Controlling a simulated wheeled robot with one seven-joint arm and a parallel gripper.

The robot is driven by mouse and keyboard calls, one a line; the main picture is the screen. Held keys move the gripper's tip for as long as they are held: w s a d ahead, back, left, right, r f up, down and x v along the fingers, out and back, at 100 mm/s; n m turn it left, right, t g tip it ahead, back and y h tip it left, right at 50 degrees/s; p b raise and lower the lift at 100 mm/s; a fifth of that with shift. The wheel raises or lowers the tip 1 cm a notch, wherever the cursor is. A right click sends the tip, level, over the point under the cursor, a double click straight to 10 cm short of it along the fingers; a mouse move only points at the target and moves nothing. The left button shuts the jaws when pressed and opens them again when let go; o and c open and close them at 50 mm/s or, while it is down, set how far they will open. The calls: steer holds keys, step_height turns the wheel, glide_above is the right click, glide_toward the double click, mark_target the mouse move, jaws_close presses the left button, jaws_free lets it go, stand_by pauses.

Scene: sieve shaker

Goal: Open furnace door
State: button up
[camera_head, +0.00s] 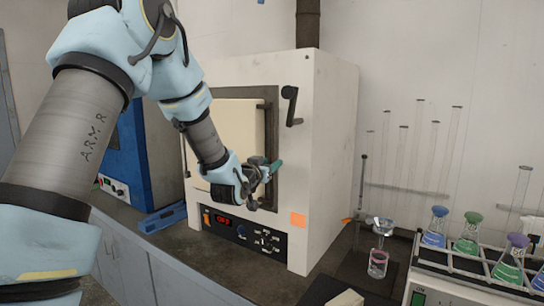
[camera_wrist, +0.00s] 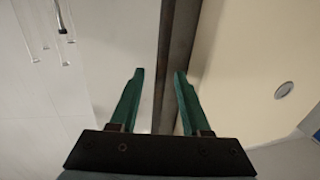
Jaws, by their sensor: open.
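The furnace (camera_head: 330,150) is a white box on the bench with a cream door panel (camera_head: 235,125) inside a dark frame. A black lever handle (camera_head: 291,105) sits on its front, right of the frame and above my gripper. My gripper (camera_head: 276,165) is open and empty at the frame's right edge, its green fingers pointing right. In the wrist view my gripper (camera_wrist: 160,72) shows both fingers apart near a dark strip (camera_wrist: 180,50), with the cream panel (camera_wrist: 250,60) on the right. Contact cannot be told. My arm hides part of the door's left and lower areas.
Below the door is a control panel (camera_head: 245,233) with a red display. A blue device (camera_head: 128,150) stands left of the furnace. On the right are a rack of coloured flasks (camera_head: 466,240), a small glass beaker (camera_head: 378,263) and tall glass tubes (camera_head: 400,145).

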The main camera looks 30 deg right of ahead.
steer(key=shift+x, duration=0.9)
steer(key=shift+a, duration=0.1)
jaws_close()
stand_by(0.8)
